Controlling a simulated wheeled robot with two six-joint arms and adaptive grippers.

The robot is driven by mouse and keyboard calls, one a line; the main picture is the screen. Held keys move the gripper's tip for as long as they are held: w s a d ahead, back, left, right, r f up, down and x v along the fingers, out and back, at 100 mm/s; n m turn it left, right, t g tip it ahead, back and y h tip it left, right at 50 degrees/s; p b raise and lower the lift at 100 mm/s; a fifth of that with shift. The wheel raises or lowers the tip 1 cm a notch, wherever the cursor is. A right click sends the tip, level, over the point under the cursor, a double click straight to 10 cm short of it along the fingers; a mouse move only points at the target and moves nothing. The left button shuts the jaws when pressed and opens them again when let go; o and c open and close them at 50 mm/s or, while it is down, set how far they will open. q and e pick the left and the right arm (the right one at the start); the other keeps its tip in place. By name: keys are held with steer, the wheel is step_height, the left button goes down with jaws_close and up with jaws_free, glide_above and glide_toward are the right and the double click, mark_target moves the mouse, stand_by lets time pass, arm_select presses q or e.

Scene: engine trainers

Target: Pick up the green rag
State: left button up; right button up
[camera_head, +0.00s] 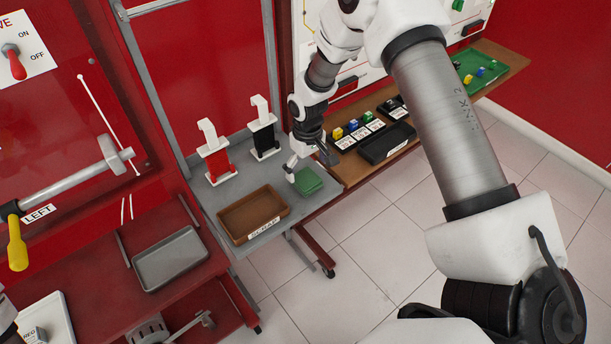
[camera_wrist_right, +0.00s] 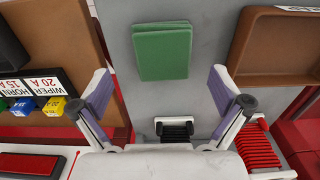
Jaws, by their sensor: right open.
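The green rag (camera_head: 308,181) lies folded and flat on the grey bench, beside the brown tray. In the right wrist view the rag (camera_wrist_right: 161,52) is a green rectangle ahead of the fingertips, roughly centred between them. The rag is in full view there. My left gripper does not show.
The brown tray (camera_head: 226,222) is left of the rag. Right of the rag, a wooden bench (camera_head: 355,177) holds labelled fuses and a black box (camera_head: 387,143). Tiled floor lies in front.

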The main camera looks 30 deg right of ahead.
mark_target(307, 177)
steer(key=f, duration=0.3)
steer(key=shift+a+f, duration=0.1)
steer(key=shift+a, duration=0.1)
steer(key=shift+d+f, duration=0.1)
steer(key=shift+f, duration=0.35)
steer(key=shift+s, duration=0.1)
steer(key=shift+r, duration=0.1)
steer(key=c, duration=1.3)
steer(key=shift+r, duration=0.1)
